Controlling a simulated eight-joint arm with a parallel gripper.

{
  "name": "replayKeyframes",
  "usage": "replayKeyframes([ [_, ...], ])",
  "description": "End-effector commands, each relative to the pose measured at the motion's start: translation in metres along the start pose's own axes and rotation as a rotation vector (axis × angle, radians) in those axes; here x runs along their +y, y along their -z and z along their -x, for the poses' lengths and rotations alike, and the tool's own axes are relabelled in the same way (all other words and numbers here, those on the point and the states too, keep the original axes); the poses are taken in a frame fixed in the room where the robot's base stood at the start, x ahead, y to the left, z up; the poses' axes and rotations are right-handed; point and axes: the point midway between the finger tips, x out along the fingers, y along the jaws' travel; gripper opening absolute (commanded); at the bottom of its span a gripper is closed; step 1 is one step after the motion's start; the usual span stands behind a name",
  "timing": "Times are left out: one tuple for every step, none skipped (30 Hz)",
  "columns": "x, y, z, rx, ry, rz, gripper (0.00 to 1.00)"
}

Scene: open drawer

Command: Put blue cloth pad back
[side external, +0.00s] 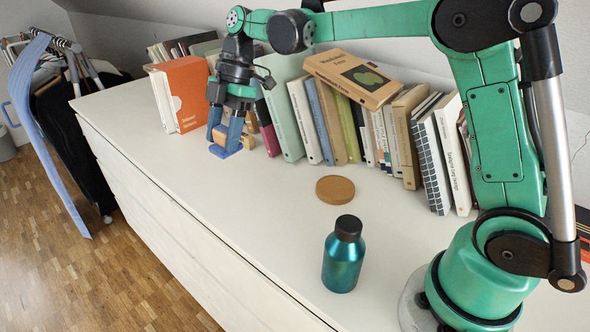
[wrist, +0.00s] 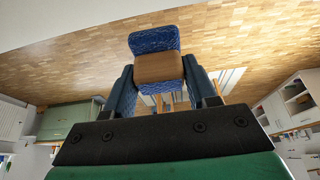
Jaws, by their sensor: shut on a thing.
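My gripper (side external: 226,135) is low over the white top at the back left, beside the row of books. In the wrist view its two blue fingers (wrist: 158,80) are closed on the sides of a small block. The block has a brown wood-like part (wrist: 158,68) and a blue woven-looking part, the blue cloth pad (wrist: 154,39). In the side view the fingers cover most of it; a brown patch shows between them. I cannot tell whether it touches the white top.
An orange box-like book (side external: 186,92) stands left of my gripper and several upright books (side external: 298,118) stand to its right. A round cork coaster (side external: 335,189) and a teal bottle (side external: 344,258) are nearer the front. The white top (side external: 240,205) between is clear.

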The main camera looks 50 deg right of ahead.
Motion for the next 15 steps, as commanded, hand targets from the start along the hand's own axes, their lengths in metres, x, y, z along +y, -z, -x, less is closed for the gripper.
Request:
replayKeyframes([
  [0.000, -0.006, -0.013, 0.000, 0.000, 0.000, 0.00],
  [0.000, -0.009, -0.021, 0.000, 0.000, 0.000, 0.00],
  [0.000, -0.013, -0.031, 0.000, 0.000, 0.000, 0.00],
  [0.000, -0.016, -0.039, 0.000, 0.000, 0.000, 0.00],
  [0.001, -0.020, -0.047, 0.000, 0.000, 0.000, 0.00],
  [0.000, -0.024, -0.056, 0.000, 0.000, 0.000, 0.00],
  [0.000, -0.027, -0.064, 0.000, 0.000, 0.000, 0.00],
  [0.001, -0.029, -0.070, 0.000, 0.000, 0.000, 0.00],
  [0.000, -0.033, -0.078, 0.000, 0.000, 0.000, 0.00],
  [0.000, -0.035, -0.083, 0.000, 0.000, 0.000, 0.00],
  [0.000, -0.037, -0.088, 0.000, 0.000, 0.000, 0.00],
  [0.001, -0.039, -0.092, 0.000, 0.000, 0.000, 0.00],
  [0.000, -0.040, -0.095, 0.000, 0.000, 0.000, 0.00],
  [0.000, -0.041, -0.097, 0.000, 0.000, 0.000, 0.00],
  [0.000, -0.042, -0.099, 0.000, 0.000, 0.000, 0.00],
])
